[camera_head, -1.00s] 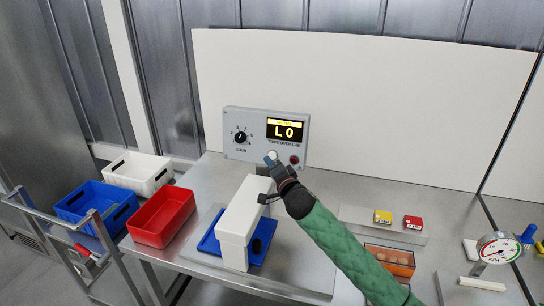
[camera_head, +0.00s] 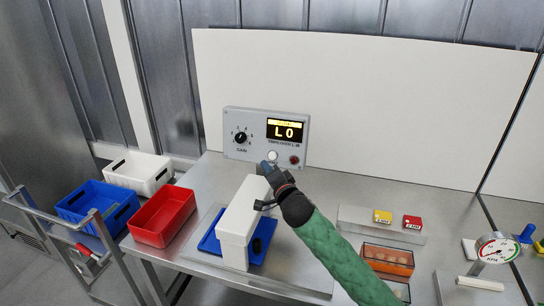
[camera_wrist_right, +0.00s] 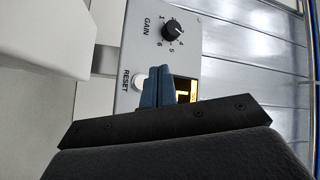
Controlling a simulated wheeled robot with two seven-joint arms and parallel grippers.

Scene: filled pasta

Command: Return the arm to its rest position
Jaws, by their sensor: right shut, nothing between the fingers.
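My right gripper (camera_head: 265,166) is in front of the grey control box, just below its white button, with its arm in a green sleeve coming from the lower right. In the right wrist view its blue fingertips (camera_wrist_right: 156,87) are together with nothing between them. They overlap the box face beside the RESET button (camera_wrist_right: 139,83); I cannot tell the exact gap. The control box (camera_head: 232,134) has a GAIN knob (camera_head: 240,137), a display (camera_head: 285,130) reading "L0", a white button (camera_head: 272,155) and a red one (camera_head: 294,160). My left gripper is not in view.
A white arch-like housing (camera_head: 236,222) stands over a blue tray (camera_head: 210,243) close left of my arm. Red (camera_head: 160,218), blue (camera_head: 100,203) and white (camera_head: 140,172) bins are at the left. A clear orange container (camera_head: 388,260) and a gauge (camera_head: 498,248) are at the right.

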